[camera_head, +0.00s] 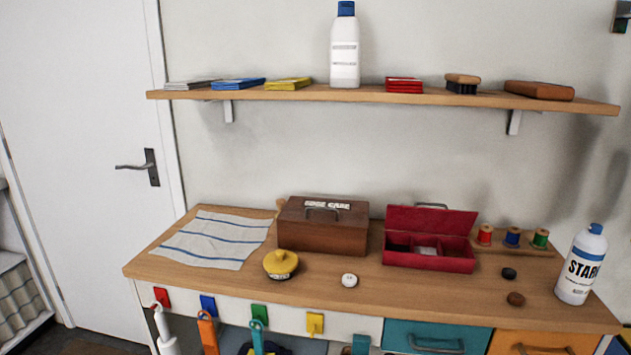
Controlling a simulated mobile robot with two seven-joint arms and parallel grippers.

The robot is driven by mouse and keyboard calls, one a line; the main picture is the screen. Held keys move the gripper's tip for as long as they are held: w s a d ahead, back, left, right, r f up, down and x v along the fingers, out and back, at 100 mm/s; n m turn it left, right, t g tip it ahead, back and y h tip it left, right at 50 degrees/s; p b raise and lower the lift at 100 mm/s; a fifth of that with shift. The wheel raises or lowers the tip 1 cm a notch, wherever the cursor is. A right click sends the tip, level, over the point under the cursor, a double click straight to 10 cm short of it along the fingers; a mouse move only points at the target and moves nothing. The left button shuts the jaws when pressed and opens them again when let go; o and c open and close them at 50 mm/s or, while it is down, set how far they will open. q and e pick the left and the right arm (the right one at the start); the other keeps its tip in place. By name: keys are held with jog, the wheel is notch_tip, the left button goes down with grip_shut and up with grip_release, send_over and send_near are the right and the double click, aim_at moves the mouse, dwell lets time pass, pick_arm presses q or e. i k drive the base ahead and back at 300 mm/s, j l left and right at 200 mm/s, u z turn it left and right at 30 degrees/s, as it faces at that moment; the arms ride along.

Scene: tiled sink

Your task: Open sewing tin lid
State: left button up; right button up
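A red tin (430,262) stands on the wooden counter, right of centre. Its red lid (445,221) stands raised at the back, so the inside shows. The inside is split into compartments that hold something dark and something pale. A dark handle (432,205) shows at the lid's top edge. The tin carries no readable label, so I cannot tell for sure that it is the sewing tin. Three thread spools, red (485,234), blue (513,237) and green (540,238), stand on a wooden holder to its right. Neither of my grippers is in view.
A brown shoe care box (322,235) stands left of the red tin. A yellow round pot (281,264), a small white disc (349,280), two dark discs and a starch bottle (582,265) are on the counter (420,293). A shelf (385,94) hangs above.

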aim_at(444, 222)
jog(key=i+l+u, duration=0.15)
jog(key=l+u, duration=0.15)
jog(key=i+l+u, duration=0.15)
jog(key=l+u, duration=0.15)
jog(key=i+l+u, duration=0.1)
jog(key=l+u, duration=0.2)
jog(key=l, duration=0.1)
